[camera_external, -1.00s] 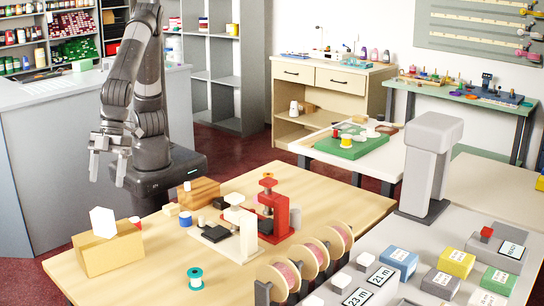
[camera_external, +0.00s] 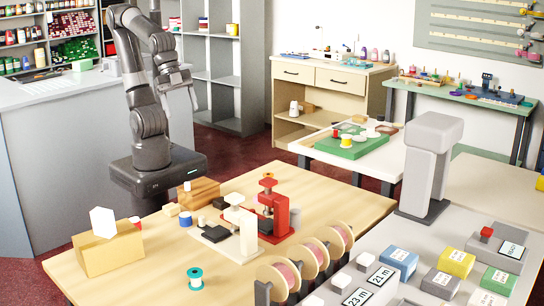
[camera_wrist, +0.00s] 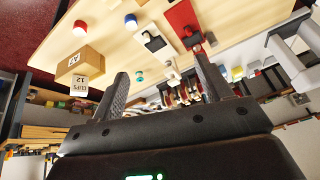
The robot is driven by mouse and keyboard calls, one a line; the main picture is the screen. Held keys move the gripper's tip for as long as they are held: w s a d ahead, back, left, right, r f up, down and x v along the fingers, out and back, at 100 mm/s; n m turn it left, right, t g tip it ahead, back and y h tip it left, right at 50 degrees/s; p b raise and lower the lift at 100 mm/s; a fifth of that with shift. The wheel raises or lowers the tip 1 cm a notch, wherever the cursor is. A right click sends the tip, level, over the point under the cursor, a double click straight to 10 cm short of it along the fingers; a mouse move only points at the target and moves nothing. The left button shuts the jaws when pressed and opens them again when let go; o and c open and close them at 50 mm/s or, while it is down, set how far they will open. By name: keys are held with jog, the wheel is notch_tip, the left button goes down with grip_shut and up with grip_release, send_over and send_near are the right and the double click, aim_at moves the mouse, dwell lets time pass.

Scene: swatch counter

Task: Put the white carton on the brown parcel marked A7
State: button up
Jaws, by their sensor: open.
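The white carton (camera_external: 103,222) stands upright on top of the brown parcel (camera_external: 110,254) at the left end of the wooden table. In the wrist view, which is upside down, the parcel (camera_wrist: 92,58) shows an A7 label, and the carton (camera_wrist: 80,86) has dark print and rests on it. My gripper (camera_external: 178,77) is raised high above and behind the table, well apart from the carton. In the wrist view my gripper (camera_wrist: 160,62) is open, its fingers spread with nothing between them.
The wooden table (camera_external: 150,268) also holds a blue spool (camera_external: 185,219), a teal spool (camera_external: 195,279), a wood-grained block (camera_external: 200,193), a white press (camera_external: 240,228) and a red press (camera_external: 273,208). Several large reels (camera_external: 305,262) stand at its front edge.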

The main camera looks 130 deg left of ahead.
jog(key=s+a+f+n, duration=0.1)
jog(key=s+a+n, duration=0.2)
jog(key=s+a, duration=0.4)
jog(key=shift+s+n, duration=0.3)
jog(key=shift+s, duration=0.15)
dwell(0.7)
